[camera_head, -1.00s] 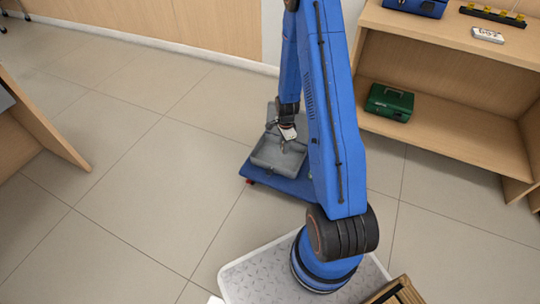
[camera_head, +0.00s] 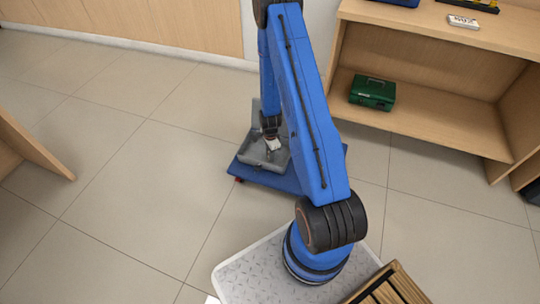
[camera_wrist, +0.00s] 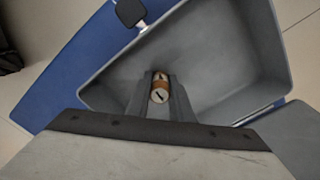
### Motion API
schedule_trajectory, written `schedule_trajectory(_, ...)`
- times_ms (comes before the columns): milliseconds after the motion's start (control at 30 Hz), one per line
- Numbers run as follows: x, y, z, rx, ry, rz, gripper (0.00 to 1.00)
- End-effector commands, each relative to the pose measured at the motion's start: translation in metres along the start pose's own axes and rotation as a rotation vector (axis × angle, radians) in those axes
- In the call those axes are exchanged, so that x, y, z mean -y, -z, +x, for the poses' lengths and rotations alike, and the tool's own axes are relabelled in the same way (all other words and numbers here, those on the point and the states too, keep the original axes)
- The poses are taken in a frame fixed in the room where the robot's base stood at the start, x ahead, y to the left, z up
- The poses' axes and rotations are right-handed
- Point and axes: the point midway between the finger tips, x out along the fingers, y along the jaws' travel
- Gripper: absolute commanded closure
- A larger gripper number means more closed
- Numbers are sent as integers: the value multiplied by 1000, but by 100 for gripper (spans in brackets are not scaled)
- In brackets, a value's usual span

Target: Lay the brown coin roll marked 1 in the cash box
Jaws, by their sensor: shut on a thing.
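My gripper (camera_head: 269,152) is over the grey tray. In the wrist view my gripper (camera_wrist: 160,86) is shut on a small brown coin roll (camera_wrist: 160,84), held between the two fingers. The roll's pale end faces the camera with a dark stroke on it, which could be a 1. A green box with a handle (camera_head: 372,93) stands closed on the lower shelf at the right, well away from my gripper. A blue box (camera_head: 400,2) is cut by the top edge on the counter.
The grey tray (camera_wrist: 262,45) around my gripper has raised walls and looks empty otherwise. It sits on a blue platform (camera_head: 301,182). A wooden shelf unit (camera_head: 440,118) stands at the right, with a white numbered block (camera_head: 463,22) on top. Open tiled floor lies at the left.

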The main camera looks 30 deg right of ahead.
Motion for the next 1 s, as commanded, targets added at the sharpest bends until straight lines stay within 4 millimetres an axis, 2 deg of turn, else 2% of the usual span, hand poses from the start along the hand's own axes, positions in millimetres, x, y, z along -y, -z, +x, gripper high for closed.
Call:
schedule_trajectory(333,0,0,2,0,0,1,100)
schedule_trajectory(367,0,0,3,0,1,1,77)
schedule_trajectory(433,0,0,2,0,1,1,61)
schedule_trajectory(767,0,0,1,0,1,0,61)
schedule_trajectory(1000,1,0,-20,0,4,-1,61)
